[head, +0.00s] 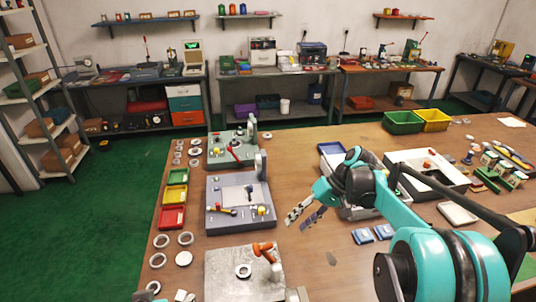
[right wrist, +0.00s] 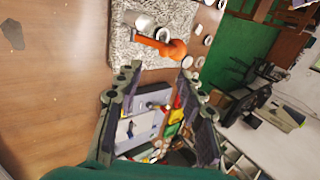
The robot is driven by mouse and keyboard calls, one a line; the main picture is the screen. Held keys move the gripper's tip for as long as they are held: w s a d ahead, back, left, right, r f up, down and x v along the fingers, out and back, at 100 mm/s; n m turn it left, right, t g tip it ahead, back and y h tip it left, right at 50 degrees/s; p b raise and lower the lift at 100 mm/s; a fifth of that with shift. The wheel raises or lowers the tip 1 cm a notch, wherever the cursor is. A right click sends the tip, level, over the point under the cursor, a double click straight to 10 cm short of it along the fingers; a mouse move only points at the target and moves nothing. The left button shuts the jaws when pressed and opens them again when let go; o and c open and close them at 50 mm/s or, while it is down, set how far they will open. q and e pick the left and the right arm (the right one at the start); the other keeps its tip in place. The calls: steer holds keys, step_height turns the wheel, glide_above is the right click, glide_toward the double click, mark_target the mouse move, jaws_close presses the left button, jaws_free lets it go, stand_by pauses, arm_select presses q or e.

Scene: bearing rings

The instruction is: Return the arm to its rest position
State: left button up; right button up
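My right arm (head: 395,215) comes in from the right, bent over the wooden table. My right gripper (head: 296,224) hangs above the table, right of the grey fixtures, and touches nothing that I can see. In the right wrist view its two fingers (right wrist: 157,76) are spread apart, with nothing held between them. A grey plate (head: 222,280) with a metal ring (head: 243,270) and an orange-handled clamp (head: 263,248) is at the near edge. The plate also shows in the right wrist view (right wrist: 125,45). My left gripper does not show.
A grey fixture (head: 262,217) and a green one (head: 222,160) stand left of my gripper. Loose rings (head: 185,238) and coloured bins (head: 172,217) line the left edge. A white tray (head: 455,190) and blue blocks (head: 362,236) lie near my right arm. Bare tabletop lies below the gripper.

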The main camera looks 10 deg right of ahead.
steer(key=s+a+f+t+h+b, duration=0.1)
steer(key=s+f+t+h, duration=0.1)
steer(key=s, duration=0.6)
steer(key=s+f+t+h+b, duration=0.2)
steer(key=s+t+h, duration=0.3)
steer(key=s, duration=0.4)
steer(key=shift+s+a+f, duration=0.3)
steer(key=shift+a+f, duration=0.1)
steer(key=shift+f, duration=0.05)
